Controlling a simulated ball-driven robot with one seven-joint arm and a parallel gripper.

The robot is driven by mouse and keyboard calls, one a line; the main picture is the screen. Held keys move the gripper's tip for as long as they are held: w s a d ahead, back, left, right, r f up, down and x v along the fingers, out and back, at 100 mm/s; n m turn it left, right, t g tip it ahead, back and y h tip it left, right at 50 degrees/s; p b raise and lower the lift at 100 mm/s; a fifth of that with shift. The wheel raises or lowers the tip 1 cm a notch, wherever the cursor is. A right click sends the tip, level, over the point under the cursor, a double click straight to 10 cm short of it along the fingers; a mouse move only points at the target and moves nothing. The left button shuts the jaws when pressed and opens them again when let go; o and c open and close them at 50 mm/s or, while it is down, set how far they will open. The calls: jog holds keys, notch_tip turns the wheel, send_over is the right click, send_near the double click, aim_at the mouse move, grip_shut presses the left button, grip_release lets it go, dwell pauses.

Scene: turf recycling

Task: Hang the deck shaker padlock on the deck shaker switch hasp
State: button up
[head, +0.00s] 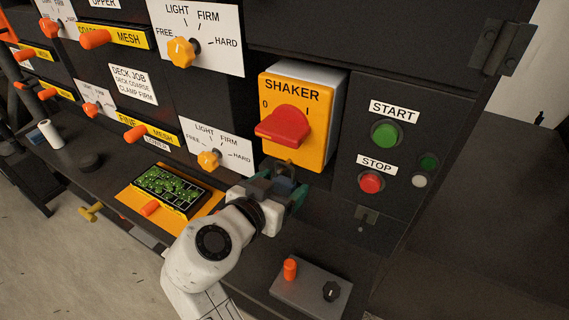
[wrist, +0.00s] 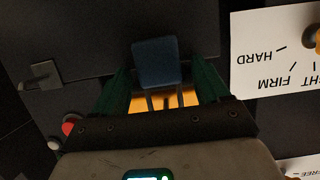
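The blue padlock (wrist: 155,63) is between the green fingers of my gripper (wrist: 162,78) in the wrist view, with dark gaps between it and both fingers. Its shackle side faces the yellow shaker switch box (head: 297,117). In the head view the padlock (head: 285,178) is a dark blue patch just under the box, partly hidden by my gripper (head: 281,192). The hasp (head: 284,163) is a small metal piece at the box's lower edge. Whether the shackle passes through it is too dark to tell.
The green START button (head: 385,134) and red STOP button (head: 371,182) are right of the box. A selector knob (head: 209,159) is on its left. A grey box (head: 311,290) with an orange knob is on the ledge below. A yellow-framed tray (head: 168,192) is on the left.

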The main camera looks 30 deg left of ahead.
jog(key=v, duration=1.1)
jog(key=w+d+f+g+h, duration=0.1)
jog(key=d+f+g, duration=0.3)
jog(key=d+f, duration=0.8)
jog(key=w+d+f+g+h, duration=0.2)
jog(key=d+f+g, duration=0.35)
jog(key=d, duration=1.05)
jog(key=s+d+f+g+y, duration=0.1)
jog(key=s+d+f, duration=0.2)
jog(key=s+d, duration=0.3)
jog(key=s+d+f+g+y, duration=0.1)
jog(key=s+d+f, duration=0.3)
jog(key=s+d, duration=0.2)
jog(key=s+d+f+g+y, duration=0.1)
jog(key=s+d+f, duration=0.3)
jog(key=s+d, duration=0.3)
jog(key=shift+s+g, duration=0.35)
jog(key=shift+s, duration=0.25)
